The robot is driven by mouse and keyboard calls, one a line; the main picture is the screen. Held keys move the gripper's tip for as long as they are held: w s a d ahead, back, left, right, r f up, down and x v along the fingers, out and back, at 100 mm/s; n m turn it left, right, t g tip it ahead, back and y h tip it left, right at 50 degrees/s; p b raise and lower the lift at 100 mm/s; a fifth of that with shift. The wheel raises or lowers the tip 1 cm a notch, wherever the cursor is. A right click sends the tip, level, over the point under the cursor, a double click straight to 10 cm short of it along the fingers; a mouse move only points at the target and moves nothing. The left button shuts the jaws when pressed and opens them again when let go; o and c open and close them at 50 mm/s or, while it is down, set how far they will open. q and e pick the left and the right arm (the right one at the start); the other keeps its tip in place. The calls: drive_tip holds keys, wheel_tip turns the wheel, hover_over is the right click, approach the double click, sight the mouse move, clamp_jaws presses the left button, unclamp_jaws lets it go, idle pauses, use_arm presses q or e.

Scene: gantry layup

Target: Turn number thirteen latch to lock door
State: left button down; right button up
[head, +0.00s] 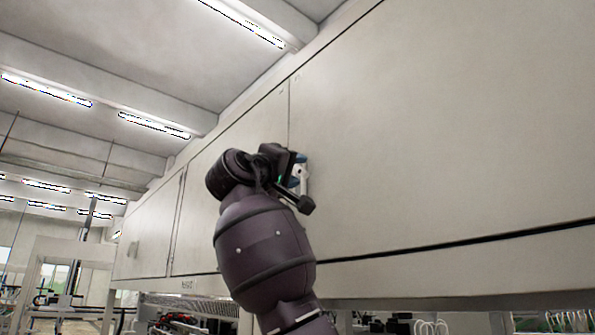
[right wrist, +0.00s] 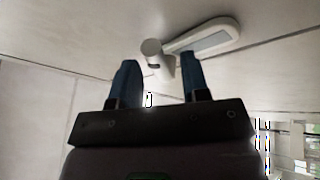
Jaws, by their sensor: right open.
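A white latch (right wrist: 205,38) with a rounded plate and a knob-like handle is mounted on the pale cabinet door. In the head view the latch (head: 303,178) shows only in part, behind my right gripper (head: 297,172). In the right wrist view my right gripper (right wrist: 158,80) is open, its two blue fingers pointing at the latch. The handle end lies just beyond and between the fingertips; I cannot tell whether they touch it. The pale door (head: 430,130) looks flush with the cabinet front. I cannot read a number on the latch. My left gripper is not in view.
A long row of pale cabinet doors (head: 146,235) runs away to the left, with narrow seams between panels. Below the cabinet are cables and equipment (head: 400,325). Ceiling lights (head: 155,124) hang far above. The door face around the latch is clear.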

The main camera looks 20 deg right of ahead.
use_arm(q)
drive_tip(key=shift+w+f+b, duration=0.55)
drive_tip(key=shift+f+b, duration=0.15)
drive_tip(key=shift+b, duration=0.4)
use_arm(e)
drive_tip(key=v, duration=0.9)
